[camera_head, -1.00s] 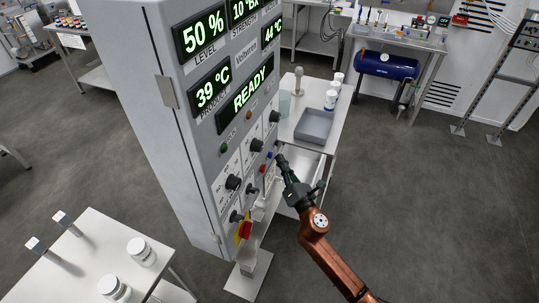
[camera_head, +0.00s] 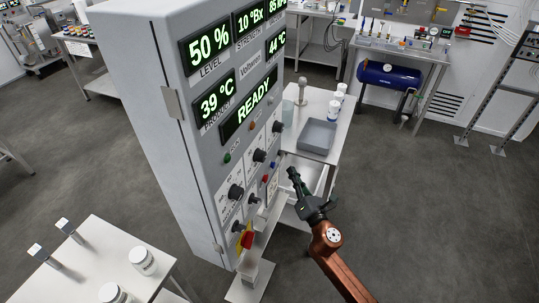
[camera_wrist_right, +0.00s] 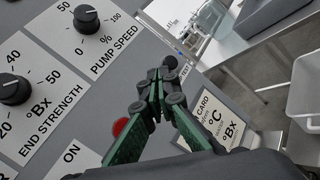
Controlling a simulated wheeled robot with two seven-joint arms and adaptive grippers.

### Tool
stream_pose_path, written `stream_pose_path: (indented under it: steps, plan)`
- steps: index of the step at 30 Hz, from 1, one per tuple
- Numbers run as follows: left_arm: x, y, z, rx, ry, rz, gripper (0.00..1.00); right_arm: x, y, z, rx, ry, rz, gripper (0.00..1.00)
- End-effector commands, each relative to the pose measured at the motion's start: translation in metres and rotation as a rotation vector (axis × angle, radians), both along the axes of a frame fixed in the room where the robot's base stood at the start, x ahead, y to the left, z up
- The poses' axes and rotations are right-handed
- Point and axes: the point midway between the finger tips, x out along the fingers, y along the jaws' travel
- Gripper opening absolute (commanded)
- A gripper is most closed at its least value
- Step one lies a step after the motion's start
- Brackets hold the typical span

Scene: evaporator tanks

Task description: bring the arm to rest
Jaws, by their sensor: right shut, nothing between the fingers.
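My right gripper (camera_head: 295,178) is shut and empty, in front of the lower right part of the control cabinet (camera_head: 150,90) in the head view. Its fingertips point up and left, apart from the panel in that view. In the right wrist view the closed green and black fingers (camera_wrist_right: 158,85) show against the panel, and they partly cover it. A red button (camera_wrist_right: 120,127) is beside the fingers there. The pump speed knob (camera_wrist_right: 86,19) and the end strength knob (camera_wrist_right: 14,89) are to their left. My left gripper is not in view.
A steel table (camera_head: 335,148) with a grey tray (camera_head: 319,135) and white jars (camera_head: 334,110) stands behind the cabinet. A white table (camera_head: 100,262) with jars is at the lower left. A red and yellow switch (camera_head: 246,240) sits low on the cabinet. Floor at right is clear.

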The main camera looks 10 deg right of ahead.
Motion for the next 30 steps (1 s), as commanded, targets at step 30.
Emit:
stream_pose_path:
  steps: [30]
  plan:
    - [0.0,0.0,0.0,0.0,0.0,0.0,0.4,-0.136,-0.131,-0.481,1.003,0.824,-0.484,0.0]
